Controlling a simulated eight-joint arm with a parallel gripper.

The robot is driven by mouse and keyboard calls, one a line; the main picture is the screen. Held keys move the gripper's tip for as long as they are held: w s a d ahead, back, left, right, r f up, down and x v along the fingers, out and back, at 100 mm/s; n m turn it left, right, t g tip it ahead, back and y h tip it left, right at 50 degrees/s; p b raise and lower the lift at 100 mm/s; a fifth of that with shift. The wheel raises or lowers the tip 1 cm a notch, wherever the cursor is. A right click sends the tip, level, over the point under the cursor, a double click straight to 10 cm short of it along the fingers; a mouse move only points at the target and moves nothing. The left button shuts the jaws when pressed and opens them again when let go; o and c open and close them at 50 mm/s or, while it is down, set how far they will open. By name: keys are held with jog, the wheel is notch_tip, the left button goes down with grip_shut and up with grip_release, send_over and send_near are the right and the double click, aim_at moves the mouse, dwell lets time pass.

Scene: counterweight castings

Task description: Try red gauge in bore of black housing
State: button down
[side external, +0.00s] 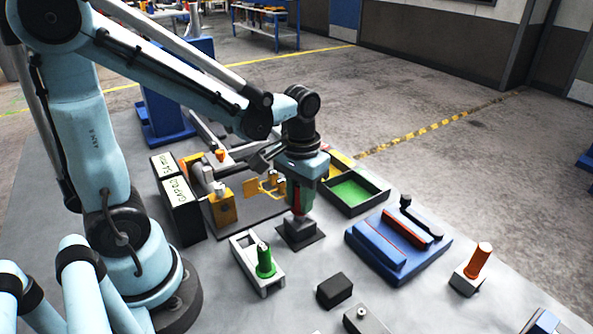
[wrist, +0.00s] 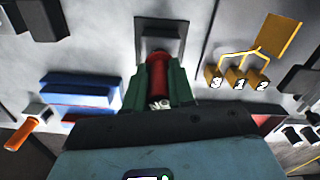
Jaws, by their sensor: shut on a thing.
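My gripper (side external: 298,196) has green fingers and points down, shut on the red gauge. The red gauge (wrist: 158,72) is a cylinder between the two fingers (wrist: 159,90) in the wrist view; in the side external view only a narrow red part shows. The black housing (side external: 300,233) is a dark block on a flat square base, directly below the gripper. It also shows in the wrist view (wrist: 160,27), at the gauge's far end. The gauge's lower end meets the housing's top in both views. The bore is hidden, so I cannot tell how deep the gauge is.
A green gauge (side external: 265,262) stands in a white holder at left front. An orange gauge (side external: 480,258) leans in a pale block at right. A blue fixture (side external: 375,250) and a green-floored tray (side external: 352,192) lie right of the housing. Yellow numbered tags (wrist: 237,76) are close by.

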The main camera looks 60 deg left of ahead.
jog(key=shift+a+r, duration=0.15)
jog(key=shift+r, duration=0.3)
dwell(0.3)
jog(key=shift+d, duration=0.2)
dwell(0.4)
jog(key=shift+d+f, duration=0.1)
jog(key=shift+f, duration=0.4)
dwell(2.6)
jog(key=shift+r, duration=0.15)
jog(key=shift+r, duration=0.35)
jog(key=shift+r, duration=2.55)
